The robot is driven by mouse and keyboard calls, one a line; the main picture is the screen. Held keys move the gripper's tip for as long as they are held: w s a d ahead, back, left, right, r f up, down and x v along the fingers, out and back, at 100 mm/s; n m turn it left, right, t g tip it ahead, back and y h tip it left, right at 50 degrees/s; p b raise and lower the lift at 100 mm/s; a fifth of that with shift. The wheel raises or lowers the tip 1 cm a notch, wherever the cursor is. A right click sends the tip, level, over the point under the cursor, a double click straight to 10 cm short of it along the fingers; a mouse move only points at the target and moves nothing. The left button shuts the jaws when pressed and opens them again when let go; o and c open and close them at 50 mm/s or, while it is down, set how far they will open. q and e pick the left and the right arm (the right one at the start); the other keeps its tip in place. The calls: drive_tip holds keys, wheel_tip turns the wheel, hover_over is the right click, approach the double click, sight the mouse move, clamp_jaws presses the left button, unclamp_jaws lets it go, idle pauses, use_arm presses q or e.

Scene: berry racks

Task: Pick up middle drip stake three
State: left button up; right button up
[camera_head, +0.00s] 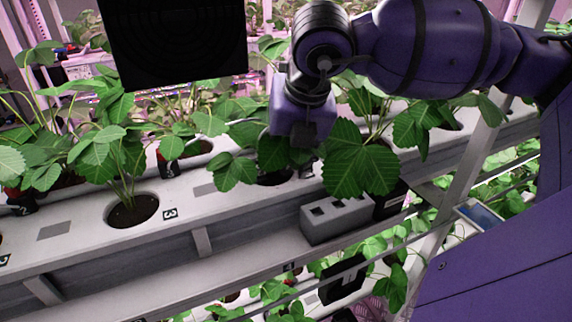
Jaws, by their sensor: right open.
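I cannot make out a drip stake for certain. A tag marked 3 (170,213) sits on the white trough (95,235), just right of a round planting hole with dark soil (132,211) and a strawberry plant (115,150). My right gripper (303,140) points down among the leaves, to the right of that tag and above another planting hole (275,178). It is open, its fingertips dark and partly lost against the foliage. I see nothing held in it. My left gripper is not in view.
A grey block with square holes (337,219) stands on the rack's front ledge, with a black box (390,202) to its right. Large leaves (360,160) crowd my right gripper. A white post (455,180) rises at right. A black panel (172,42) blocks the upper left.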

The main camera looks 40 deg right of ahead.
drive_tip(key=c, duration=0.9)
drive_tip(key=shift+o, duration=0.2)
